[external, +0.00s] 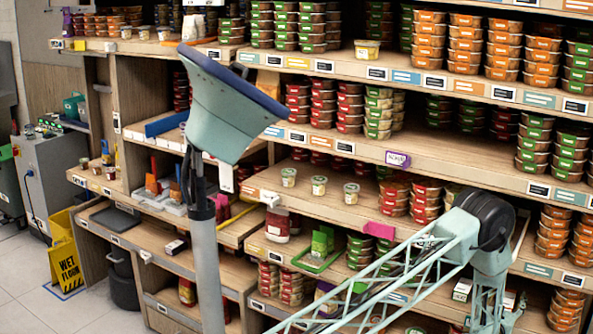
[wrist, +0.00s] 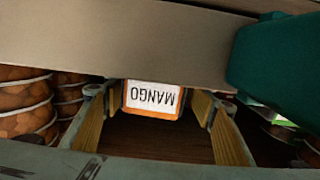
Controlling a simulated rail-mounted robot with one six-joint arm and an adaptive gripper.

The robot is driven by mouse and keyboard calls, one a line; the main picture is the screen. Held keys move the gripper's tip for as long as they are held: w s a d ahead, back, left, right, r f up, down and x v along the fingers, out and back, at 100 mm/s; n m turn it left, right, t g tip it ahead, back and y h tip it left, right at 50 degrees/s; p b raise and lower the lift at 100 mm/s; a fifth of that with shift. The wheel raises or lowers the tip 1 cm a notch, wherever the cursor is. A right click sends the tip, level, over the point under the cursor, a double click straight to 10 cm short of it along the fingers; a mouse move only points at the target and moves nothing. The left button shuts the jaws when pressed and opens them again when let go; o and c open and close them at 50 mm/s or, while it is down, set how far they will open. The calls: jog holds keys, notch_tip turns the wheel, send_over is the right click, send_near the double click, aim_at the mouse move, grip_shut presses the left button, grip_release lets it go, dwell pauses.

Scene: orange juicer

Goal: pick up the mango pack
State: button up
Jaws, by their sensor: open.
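The mango pack (wrist: 152,97) shows in the wrist view as a small box with an orange edge and a white label reading MANGO upside down. My gripper (wrist: 158,108) is open, its two yellow-padded fingers standing apart on the left and right of the pack. The pack lies at the far end of the gap between the fingers, and I cannot tell whether either finger touches it. Only the labelled face shows; the rest of the pack is hidden. In the external view I cannot make out the mango pack or my gripper.
A pale board (wrist: 140,38) crosses close above the pack, with a dark green block (wrist: 275,60) at its right. Stacked orange tubs (wrist: 22,105) stand close on the left. Stocked shelves (external: 440,155) fill the external view. A yellow wet-floor sign (external: 66,250) stands at the left.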

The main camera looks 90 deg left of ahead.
jog(key=shift+b+x, duration=0.5)
jog(key=shift+x, duration=2.1)
jog(key=shift+r, duration=0.1)
jog(key=shift+c, duration=0.7)
jog(key=c, duration=1.1)
jog(key=shift+o, duration=0.2)
